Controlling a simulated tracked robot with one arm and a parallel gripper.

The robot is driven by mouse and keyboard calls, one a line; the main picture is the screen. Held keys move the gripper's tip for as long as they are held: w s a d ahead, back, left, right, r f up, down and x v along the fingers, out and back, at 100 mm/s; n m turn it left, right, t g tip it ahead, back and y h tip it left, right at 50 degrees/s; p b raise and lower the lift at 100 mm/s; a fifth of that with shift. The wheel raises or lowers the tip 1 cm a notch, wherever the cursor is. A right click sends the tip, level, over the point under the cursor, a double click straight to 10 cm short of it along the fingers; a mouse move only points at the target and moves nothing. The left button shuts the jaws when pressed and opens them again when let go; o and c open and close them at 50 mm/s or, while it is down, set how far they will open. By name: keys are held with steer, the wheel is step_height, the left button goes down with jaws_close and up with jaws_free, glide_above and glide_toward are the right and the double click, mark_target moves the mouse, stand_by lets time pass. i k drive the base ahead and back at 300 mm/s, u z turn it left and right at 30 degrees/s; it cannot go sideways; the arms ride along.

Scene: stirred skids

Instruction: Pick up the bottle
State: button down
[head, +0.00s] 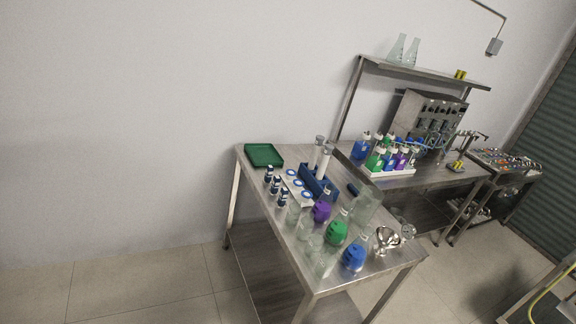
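Several bottles with white tops and blue, green and purple contents (376,160) stand in a white tray (395,173) on the far steel bench. Small dark blue bottles or vials with pale bands (276,185) stand in a row on the near steel table. I cannot tell which bottle the task means. The picture is tilted and everything is small and far off. My gripper is not in view.
The near table (262,215) also holds a green tray (263,155), a blue rack (318,183), clear glassware and purple, green (336,232) and blue (353,257) items. A shelf (425,73) carries flasks. Tiled floor (140,290) at left is clear.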

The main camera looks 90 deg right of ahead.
mark_target(328, 260)
steer(key=z, duration=1.85)
steer(key=k, duration=0.85)
steer(key=z, duration=0.5)
